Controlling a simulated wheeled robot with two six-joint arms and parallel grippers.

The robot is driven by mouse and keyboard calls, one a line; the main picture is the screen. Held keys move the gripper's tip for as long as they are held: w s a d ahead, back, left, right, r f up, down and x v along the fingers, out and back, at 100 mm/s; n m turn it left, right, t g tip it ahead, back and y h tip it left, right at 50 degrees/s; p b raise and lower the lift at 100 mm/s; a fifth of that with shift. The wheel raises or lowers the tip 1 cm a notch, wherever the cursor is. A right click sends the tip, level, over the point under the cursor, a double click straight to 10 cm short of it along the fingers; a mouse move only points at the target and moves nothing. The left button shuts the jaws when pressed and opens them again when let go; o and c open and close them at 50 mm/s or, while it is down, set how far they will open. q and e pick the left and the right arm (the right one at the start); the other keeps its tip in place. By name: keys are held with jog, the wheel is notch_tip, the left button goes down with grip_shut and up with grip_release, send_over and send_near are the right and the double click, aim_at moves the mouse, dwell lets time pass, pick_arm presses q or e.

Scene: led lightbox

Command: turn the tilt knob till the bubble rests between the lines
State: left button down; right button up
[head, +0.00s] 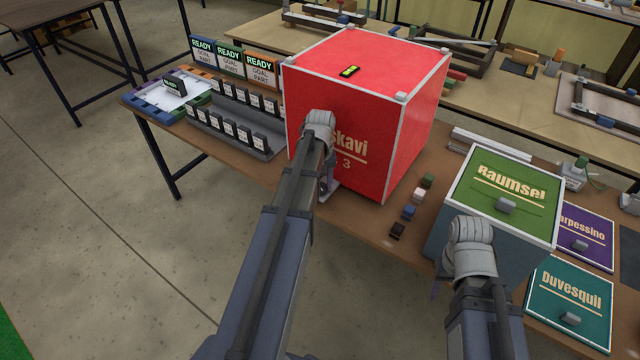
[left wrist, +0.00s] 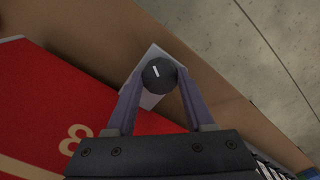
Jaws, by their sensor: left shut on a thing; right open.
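The tilt knob (left wrist: 159,72), dark and round with a white pointer mark, sits on a pale plate (left wrist: 150,98) at the foot of the red box (head: 415,110). My left gripper (left wrist: 157,84) is shut on the knob, one finger on each side of it. In the head view my left arm hides the knob. The level vial (head: 349,72), yellow-green in a black frame, lies on top of the red box. The bubble and lines are too small to read. My right gripper (head: 438,288) is open, mostly hidden behind its own wrist near the green-topped box.
The green-topped Raumsel box (head: 470,190) stands right of the red box, with purple and teal panels beside it. Small coloured blocks (head: 409,211) lie between the boxes. Racks of dark parts (head: 240,135) and READY signs (head: 230,60) stand at left.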

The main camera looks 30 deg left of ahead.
aim_at(321, 187)
pick_arm(q)
jog(key=shift+n, duration=1.9)
jog(key=shift+w, duration=0.1)
jog(key=shift+c, duration=1.4)
grip_release()
jog(key=shift+r, duration=0.15)
notch_tip(321, 187, up, 8)
jog(key=p, duration=0.8)
jog(key=shift+f, duration=0.2)
